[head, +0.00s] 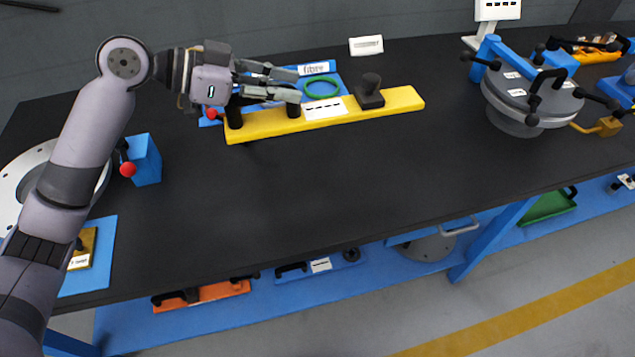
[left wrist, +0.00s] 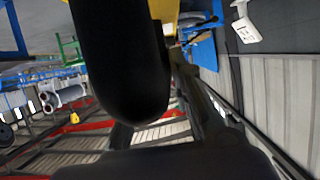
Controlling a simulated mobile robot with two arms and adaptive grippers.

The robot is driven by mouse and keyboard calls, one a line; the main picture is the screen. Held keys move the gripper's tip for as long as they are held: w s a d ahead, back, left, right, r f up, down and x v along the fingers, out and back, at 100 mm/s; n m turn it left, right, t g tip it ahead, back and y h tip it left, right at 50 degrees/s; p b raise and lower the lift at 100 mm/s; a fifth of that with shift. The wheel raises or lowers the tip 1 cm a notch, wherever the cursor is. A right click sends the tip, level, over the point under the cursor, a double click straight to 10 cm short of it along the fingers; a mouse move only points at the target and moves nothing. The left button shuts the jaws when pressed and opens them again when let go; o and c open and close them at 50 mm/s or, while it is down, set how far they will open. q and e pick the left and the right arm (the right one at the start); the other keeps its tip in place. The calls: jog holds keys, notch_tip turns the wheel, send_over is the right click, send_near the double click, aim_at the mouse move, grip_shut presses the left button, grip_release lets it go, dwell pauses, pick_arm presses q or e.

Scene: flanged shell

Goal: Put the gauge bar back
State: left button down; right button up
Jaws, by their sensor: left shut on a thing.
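The gauge bar (head: 400,101) is a long yellow bar with a white label, a black handle at its left part and a black knob block (head: 370,91) toward its right. It lies level or nearly so, at the back left of the black table. My left gripper (head: 298,85) is shut on the handle. I cannot tell whether the bar touches the surface below it. In the left wrist view a bit of yellow (left wrist: 165,12) shows at the top, behind a large dark shape. My right gripper is not in view.
A blue mat (head: 340,78) with a green ring (head: 322,87) lies behind the bar. A blue block (head: 145,159) with a red knob stands at left. A grey round lidded shell (head: 525,98) stands at right. The table's middle front (head: 270,210) is clear.

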pick_arm(q)
jog(key=shift+f+p, duration=0.4)
jog(key=shift+f, duration=9.3)
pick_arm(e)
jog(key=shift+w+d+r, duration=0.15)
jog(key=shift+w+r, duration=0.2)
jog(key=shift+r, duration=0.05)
pick_arm(q)
jog(key=shift+f, duration=0.15)
jog(key=c, duration=1.9)
grip_release()
jog(key=shift+f, duration=0.1)
jog(key=o, duration=0.5)
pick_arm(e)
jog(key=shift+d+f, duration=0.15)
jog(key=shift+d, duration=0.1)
